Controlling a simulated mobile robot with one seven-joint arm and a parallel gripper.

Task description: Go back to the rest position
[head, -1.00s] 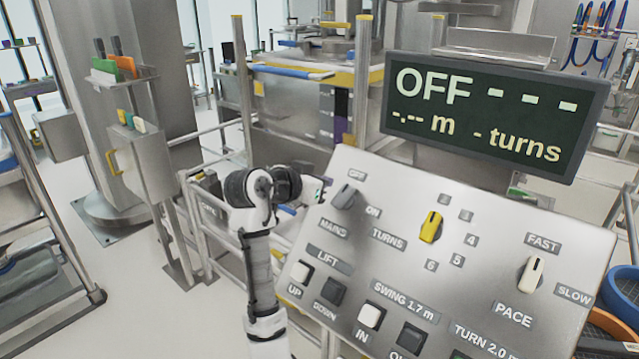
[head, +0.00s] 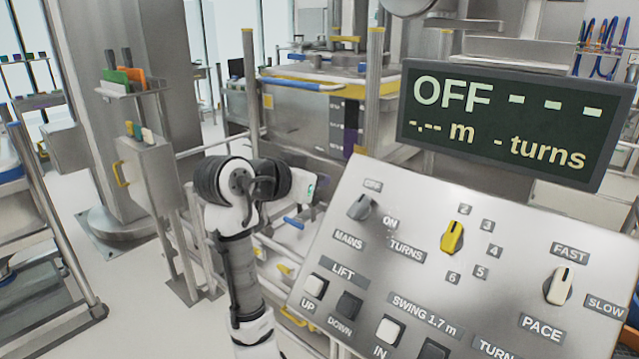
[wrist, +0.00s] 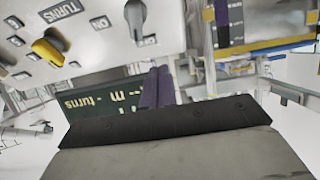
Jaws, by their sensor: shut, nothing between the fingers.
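My gripper shows in the wrist view (wrist: 156,88) as two dark purple fingers lying together, shut and empty. The display (head: 510,125) above reads OFF with dashes. The yellow TURNS knob (head: 452,237) and white PACE knob (head: 558,286) are to the right.
White and black LIFT buttons (head: 331,297) and SWING buttons (head: 410,340) line the panel's lower part. A railed metal frame (head: 320,110) stands behind. A post-mounted box (head: 150,175) with coloured cards stands left. Floor (head: 130,300) is clear at lower left.

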